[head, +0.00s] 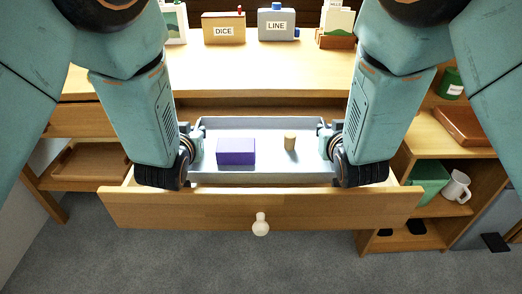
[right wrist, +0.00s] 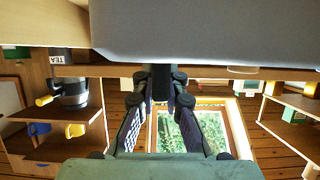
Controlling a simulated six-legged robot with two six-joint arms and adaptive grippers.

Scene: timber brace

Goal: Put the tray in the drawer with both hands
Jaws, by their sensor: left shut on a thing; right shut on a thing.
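The pale blue-grey tray (head: 260,124) is level over or within the open drawer (head: 180,211), behind its front panel; I cannot tell whether it touches the drawer floor. A purple box (head: 236,151) and a small tan cylinder (head: 290,141) stand in the tray. My left gripper (head: 191,140) is shut on the tray's left end. My right gripper (head: 327,138) is shut on its right end. In the right wrist view, the tray's grey underside (right wrist: 190,30) fills the top, and my right gripper's fingers (right wrist: 162,85) close together just below it.
The wooden desk top (head: 260,77) lies behind the drawer, with a DICE box (head: 223,29) and a LINE box (head: 277,24) on it. A white knob (head: 261,224) sticks out of the drawer front. A shelf at the right holds a white mug (head: 457,186).

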